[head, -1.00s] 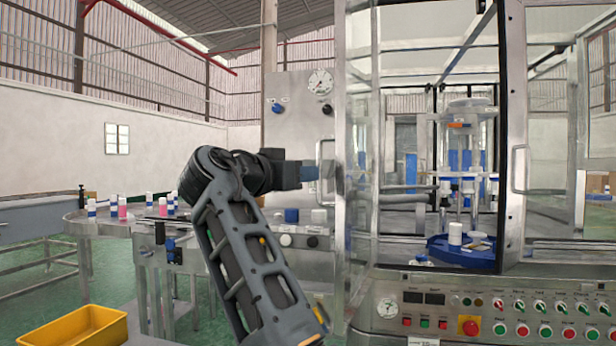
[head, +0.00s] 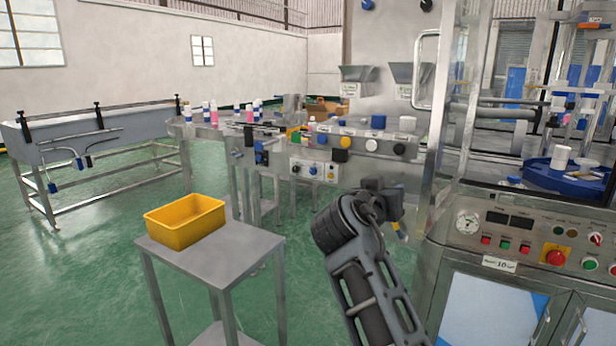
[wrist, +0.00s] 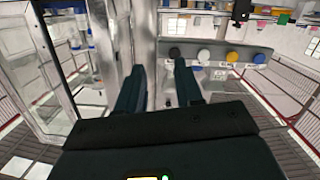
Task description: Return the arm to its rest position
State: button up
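My arm rises from the bottom of the head view, folded at a dark elbow, in front of the machine cabinet's left corner. My gripper (wrist: 160,88) shows in the wrist view with its two dark fingers apart and nothing between them. In the head view the fingers are hidden behind the arm's own links. The machine with its control panel (head: 500,222) stands to the right of the arm. Its glass door frame and handle (head: 424,70) rise close beside and behind the arm.
A yellow bin (head: 185,222) stands on a small metal table (head: 240,252) at left. Bottles with blue and pink parts (head: 249,112) stand on the round conveyor table behind. A white can (head: 560,157) stands on the blue turntable (head: 540,176).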

jog(key=s+d+f+n+y, duration=0.1)
jog(key=s+f+n+y, duration=0.15)
jog(key=s+f, duration=0.8)
jog(key=s+f+n+y, duration=0.2)
jog(key=s+f+y, duration=0.35)
jog(key=f, duration=0.85)
jog(key=s+d+f, duration=0.1)
jog(key=s+f, duration=0.3)
jog(key=s, duration=0.8)
jog(key=s+d+r+y, duration=0.1)
jog(key=s+d+r, duration=0.1)
jog(key=s, duration=1.7)
jog(key=s+d+r, duration=0.1)
jog(key=s+r, duration=0.9)
jog(key=s, duration=0.3)
jog(key=shift+d+r+t, duration=0.2)
jog(key=shift+d+t, duration=0.05)
jog(key=shift+t, duration=0.15)
